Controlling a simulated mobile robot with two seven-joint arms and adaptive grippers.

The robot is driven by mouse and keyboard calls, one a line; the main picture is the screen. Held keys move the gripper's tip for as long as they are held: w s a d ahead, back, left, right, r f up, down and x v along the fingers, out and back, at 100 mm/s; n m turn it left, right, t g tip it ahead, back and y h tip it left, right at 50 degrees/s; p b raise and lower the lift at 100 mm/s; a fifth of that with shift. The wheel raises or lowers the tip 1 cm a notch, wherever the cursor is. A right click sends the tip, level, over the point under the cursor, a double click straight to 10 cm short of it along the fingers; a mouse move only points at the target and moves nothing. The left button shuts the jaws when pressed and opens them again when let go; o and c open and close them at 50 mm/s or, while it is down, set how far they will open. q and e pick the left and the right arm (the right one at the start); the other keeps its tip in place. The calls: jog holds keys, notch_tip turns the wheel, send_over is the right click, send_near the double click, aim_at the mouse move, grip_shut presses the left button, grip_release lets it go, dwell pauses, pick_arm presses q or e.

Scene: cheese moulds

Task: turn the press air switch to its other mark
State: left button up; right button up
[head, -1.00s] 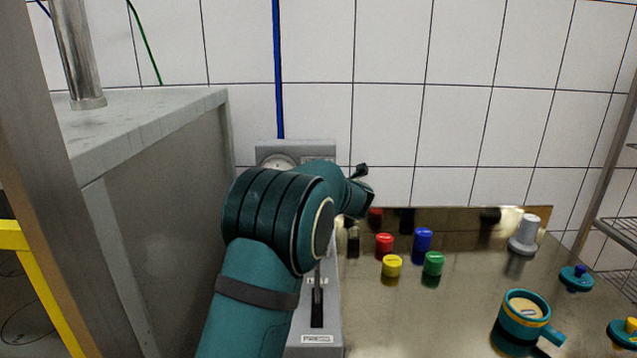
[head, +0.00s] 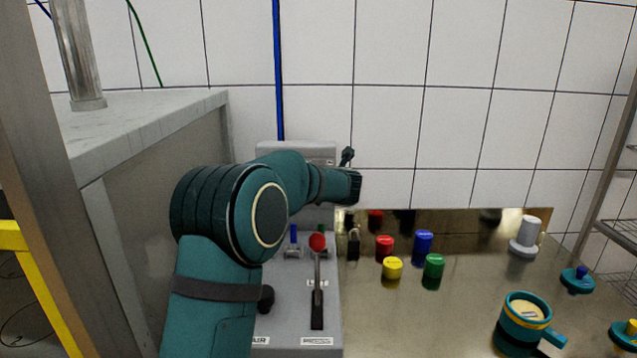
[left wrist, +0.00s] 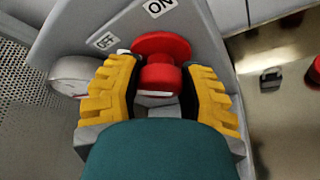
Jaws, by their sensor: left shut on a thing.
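The press air switch is a red knob (left wrist: 162,58) on a grey panel in the left wrist view, with an OFF label (left wrist: 105,41) at its upper left and an ON label (left wrist: 158,6) above it. The yellow-padded fingers of my left gripper (left wrist: 160,72) are shut on the knob, one on each side. I cannot clearly tell which mark it points to. In the head view my left arm hides the knob and fingers; the grey press panel (head: 295,150) shows behind the arm. My right gripper is not in view.
A red-balled lever (head: 317,242), a blue toggle (head: 293,236) and a black knob (head: 266,298) stand on the console below my arm. A padlock (head: 353,245), several coloured caps and a teal mould (head: 522,318) are to the right. A grey cabinet (head: 160,170) stands left.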

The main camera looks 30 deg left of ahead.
pick_arm(q)
jog(key=shift+r, duration=0.1)
jog(key=o, duration=1.2)
jog(key=shift+s+d, duration=0.1)
jog(key=v, duration=1.1)
jog(key=shift+s+d+r, duration=0.15)
jog(key=shift+s+d, duration=0.1)
